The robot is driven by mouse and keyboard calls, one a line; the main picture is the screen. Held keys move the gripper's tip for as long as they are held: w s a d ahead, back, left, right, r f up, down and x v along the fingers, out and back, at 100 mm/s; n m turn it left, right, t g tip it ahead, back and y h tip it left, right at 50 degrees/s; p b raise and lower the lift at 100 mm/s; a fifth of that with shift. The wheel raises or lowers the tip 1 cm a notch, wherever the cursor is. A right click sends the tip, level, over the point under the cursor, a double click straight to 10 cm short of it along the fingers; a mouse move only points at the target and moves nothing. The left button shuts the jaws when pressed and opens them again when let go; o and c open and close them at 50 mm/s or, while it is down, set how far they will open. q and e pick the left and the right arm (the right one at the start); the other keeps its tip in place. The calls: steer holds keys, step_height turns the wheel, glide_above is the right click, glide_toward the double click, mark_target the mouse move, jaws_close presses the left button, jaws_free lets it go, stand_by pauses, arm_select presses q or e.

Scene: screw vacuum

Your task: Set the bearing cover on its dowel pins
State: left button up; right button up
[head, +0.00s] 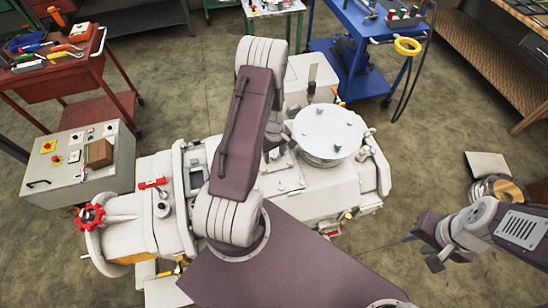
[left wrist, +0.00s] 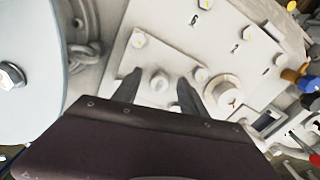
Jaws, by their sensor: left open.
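My left gripper (head: 277,154) reaches down over the pale pump body (head: 325,190), its hand partly hidden behind my arm. In the left wrist view its fingers (left wrist: 159,80) are open, with a gap between them. A small pale plate with a round boss (left wrist: 158,83) shows between and beyond the fingers; I cannot tell whether they touch it. A large round lid (head: 328,130) with bolts sits on the pump to the right. I cannot tell for sure which part is the bearing cover, and no dowel pins can be made out. My right gripper (head: 424,250) is open and empty at the lower right.
A round part with a brown face (head: 507,190) stands at the right, beside my right arm. A grey control box (head: 82,160) and red valve wheel (head: 89,216) are at the left. A red cart (head: 60,80) and blue cart (head: 365,35) stand behind. Floor between is clear.

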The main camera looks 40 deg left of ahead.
arm_select(q)
steer(key=shift+w+a+f, duration=0.1)
steer(key=shift+f, duration=0.15)
steer(key=shift+r, duration=0.15)
jaws_close()
stand_by(1.0)
